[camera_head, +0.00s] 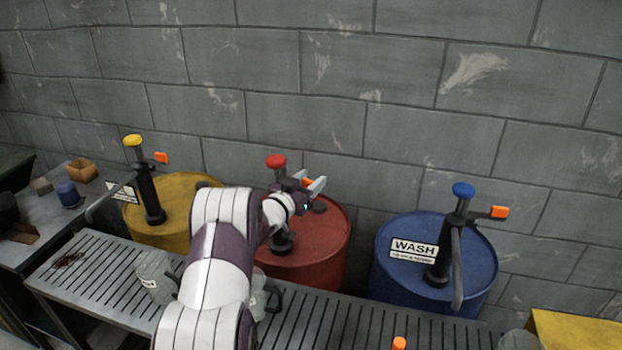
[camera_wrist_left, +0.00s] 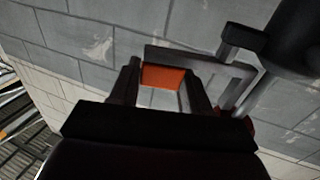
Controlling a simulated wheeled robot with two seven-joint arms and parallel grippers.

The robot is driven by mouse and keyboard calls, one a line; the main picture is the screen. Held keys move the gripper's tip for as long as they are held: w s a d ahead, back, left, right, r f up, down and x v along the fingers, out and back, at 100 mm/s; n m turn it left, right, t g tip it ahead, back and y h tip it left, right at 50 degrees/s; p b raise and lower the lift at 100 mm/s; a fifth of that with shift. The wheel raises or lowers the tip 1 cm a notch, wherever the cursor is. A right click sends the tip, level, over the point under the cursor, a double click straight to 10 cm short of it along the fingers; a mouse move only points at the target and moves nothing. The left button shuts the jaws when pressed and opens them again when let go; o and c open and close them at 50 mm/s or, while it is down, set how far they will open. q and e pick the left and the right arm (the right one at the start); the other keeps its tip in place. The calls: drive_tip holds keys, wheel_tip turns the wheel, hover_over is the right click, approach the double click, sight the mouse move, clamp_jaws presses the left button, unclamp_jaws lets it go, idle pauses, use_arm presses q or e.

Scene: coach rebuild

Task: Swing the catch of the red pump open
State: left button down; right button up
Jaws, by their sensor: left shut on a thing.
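The red pump (camera_head: 276,162) stands on the red drum (camera_head: 325,255) in the middle of the head view, its red knob on top and its lower part partly hidden by my left arm. My left gripper (camera_head: 308,185) is at the pump's right side, at the height of its orange catch (camera_head: 308,182). In the left wrist view the orange catch (camera_wrist_left: 164,77) lies between the two fingers of my left gripper (camera_wrist_left: 160,85), which is shut on it. A dark bracket runs beside the fingers toward the pump body at the upper right. My right gripper is not in view.
A yellow drum (camera_head: 176,235) with a yellow pump stands left, a blue drum (camera_head: 472,293) labelled WASH with a blue pump right. A slatted bench (camera_head: 110,277) with clear jugs (camera_head: 157,273) runs in front. A block wall (camera_head: 300,70) stands close behind.

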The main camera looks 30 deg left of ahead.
use_arm(q)
drive_tip(key=m+h, duration=0.1)
drive_tip(key=s+m+h+p, duration=0.1)
drive_tip(key=h, duration=0.1)
drive_tip(key=shift+a+r+g, duration=0.1)
drive_tip(key=shift+a+g, duration=0.05)
drive_tip(key=shift+g, duration=0.15)
drive_tip(key=shift+s+m+g+h+p, duration=0.15)
drive_tip(key=shift+s+m+g+h, duration=0.1)
drive_tip(key=shift+m+h, duration=0.45)
drive_tip(key=shift+s+m+g+h+p, duration=0.15)
drive_tip(key=shift+m+g+h, duration=0.2)
drive_tip(key=shift+h, duration=0.65)
drive_tip(key=shift+a, duration=0.1)
drive_tip(key=c, duration=0.6)
unclamp_jaws()
